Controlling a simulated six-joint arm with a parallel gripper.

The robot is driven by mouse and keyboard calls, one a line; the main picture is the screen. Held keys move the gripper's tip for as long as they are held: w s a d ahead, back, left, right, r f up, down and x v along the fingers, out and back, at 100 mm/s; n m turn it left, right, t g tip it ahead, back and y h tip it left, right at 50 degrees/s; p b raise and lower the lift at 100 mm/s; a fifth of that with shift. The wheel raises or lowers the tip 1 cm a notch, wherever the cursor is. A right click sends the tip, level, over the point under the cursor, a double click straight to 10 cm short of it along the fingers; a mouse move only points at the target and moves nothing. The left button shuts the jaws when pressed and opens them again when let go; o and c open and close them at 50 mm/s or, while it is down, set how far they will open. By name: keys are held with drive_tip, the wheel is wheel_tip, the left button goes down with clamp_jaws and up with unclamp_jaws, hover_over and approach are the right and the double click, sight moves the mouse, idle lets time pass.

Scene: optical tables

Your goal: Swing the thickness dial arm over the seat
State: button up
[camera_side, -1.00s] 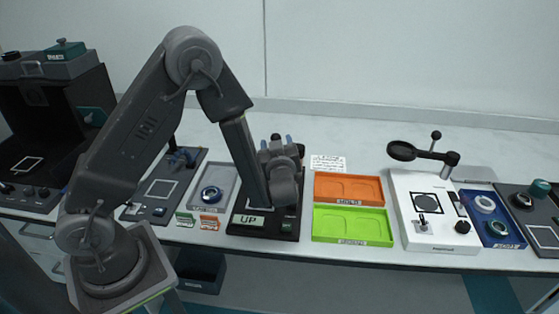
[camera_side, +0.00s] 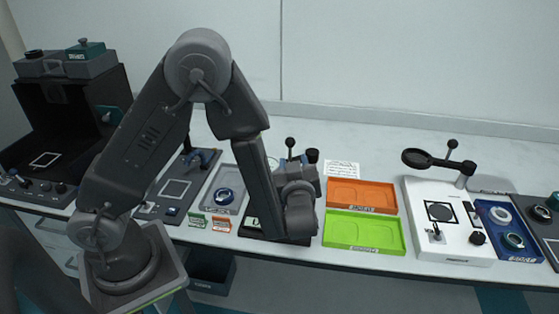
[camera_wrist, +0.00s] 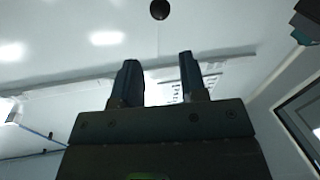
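The thickness station is a dark base (camera_side: 252,228) in the middle of the bench, mostly hidden behind my arm. A black ball knob on a stem (camera_side: 290,142) and a dark round part (camera_side: 312,155), possibly the dial, rise behind my gripper (camera_side: 288,163). The dial arm's lower part and the seat are hidden. In the wrist view, my gripper (camera_wrist: 158,78) has its two blue-tipped fingers apart with nothing between them. The ball knob (camera_wrist: 159,9) shows beyond the fingertips at the top edge, apart from them.
Orange (camera_side: 361,194) and green (camera_side: 364,232) trays lie right of the station. A white station with a magnifier (camera_side: 432,159) stands further right. A grey tray with a ring (camera_side: 223,195) and small cards (camera_side: 198,220) lie left. A white label (camera_side: 342,169) lies behind the trays.

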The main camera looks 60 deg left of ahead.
wheel_tip(320, 180, up, 11)
drive_tip(key=shift+r, duration=0.1)
clamp_jaws()
drive_tip(key=w+a+f+h, duration=0.2)
drive_tip(key=w+a+h, duration=0.1)
drive_tip(key=w+h, duration=0.5)
drive_tip(key=w+a+f+h, duration=0.25)
drive_tip(key=w+h, duration=0.25)
drive_tip(key=w, duration=0.5)
drive_tip(key=s+a+r+n+g+h, duration=0.35)
drive_tip(key=s+a+g+h, duration=0.5)
drive_tip(key=s+a, duration=1.05)
drive_tip(key=d+f+y, duration=0.1)
drive_tip(key=d+f, duration=0.2)
drive_tip(key=f, duration=0.4)
drive_tip(key=d+f+g+y, duration=0.1)
drive_tip(key=d+f, duration=0.3)
drive_tip(key=f, duration=0.3)
drive_tip(key=shift+d+m, duration=0.3)
drive_tip(key=shift+m, duration=0.05)
